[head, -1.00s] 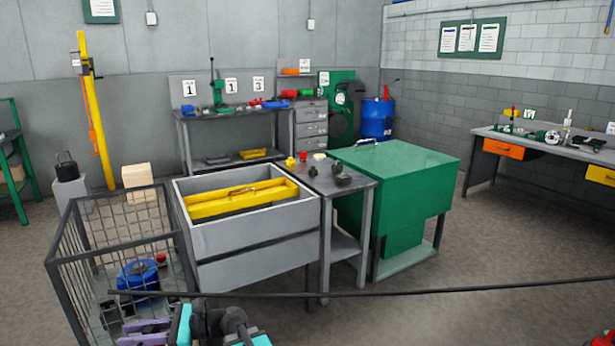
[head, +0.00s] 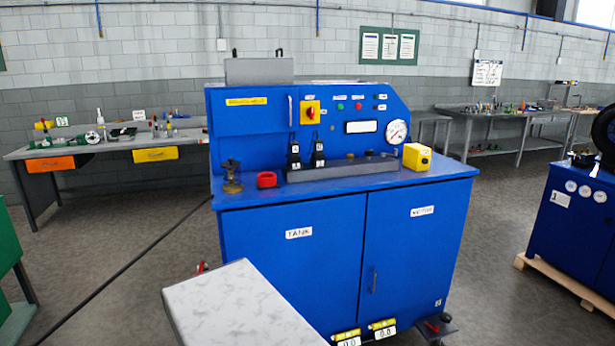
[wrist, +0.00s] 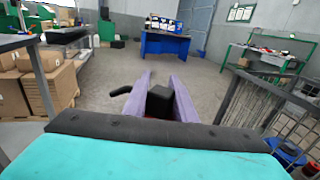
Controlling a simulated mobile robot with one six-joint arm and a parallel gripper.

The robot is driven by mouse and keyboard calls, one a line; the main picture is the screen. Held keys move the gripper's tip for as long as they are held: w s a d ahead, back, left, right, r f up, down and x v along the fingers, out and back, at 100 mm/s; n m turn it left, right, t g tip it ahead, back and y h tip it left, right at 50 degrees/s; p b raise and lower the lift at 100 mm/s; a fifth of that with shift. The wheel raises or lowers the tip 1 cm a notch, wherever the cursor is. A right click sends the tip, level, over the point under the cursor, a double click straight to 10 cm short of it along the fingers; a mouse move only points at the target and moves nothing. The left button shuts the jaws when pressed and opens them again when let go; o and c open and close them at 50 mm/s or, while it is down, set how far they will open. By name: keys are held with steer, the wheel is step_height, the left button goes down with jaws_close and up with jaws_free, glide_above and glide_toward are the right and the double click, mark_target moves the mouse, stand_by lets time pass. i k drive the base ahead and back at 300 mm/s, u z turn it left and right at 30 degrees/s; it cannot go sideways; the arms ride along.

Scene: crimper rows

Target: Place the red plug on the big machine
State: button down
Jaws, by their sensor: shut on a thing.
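The big blue machine (head: 293,265) fills the middle of the head view, with two doors labelled TANK and another label, and a control panel above its flat top. My gripper (wrist: 163,85) shows only in the wrist view, with its two purple fingers pointing away. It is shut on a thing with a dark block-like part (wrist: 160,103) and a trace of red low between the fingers. I take it as the red plug, but most of it is hidden. A separate small red ring-like piece (head: 267,179) sits on the machine's top, left of the grey rail.
On the machine top stand a dark brass fitting (head: 231,178), a grey rail (head: 345,166) with two black handsets, and a yellow box (head: 417,157). A marbled table (head: 235,308) stands in front at left. Another blue machine (head: 575,220) is at right. Open floor lies between.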

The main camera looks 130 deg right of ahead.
mark_target(297, 187)
steer(key=z, duration=0.05)
steer(key=k, duration=0.15)
steer(key=z, duration=2.85)
steer(key=i, duration=0.6)
steer(key=z, duration=0.1)
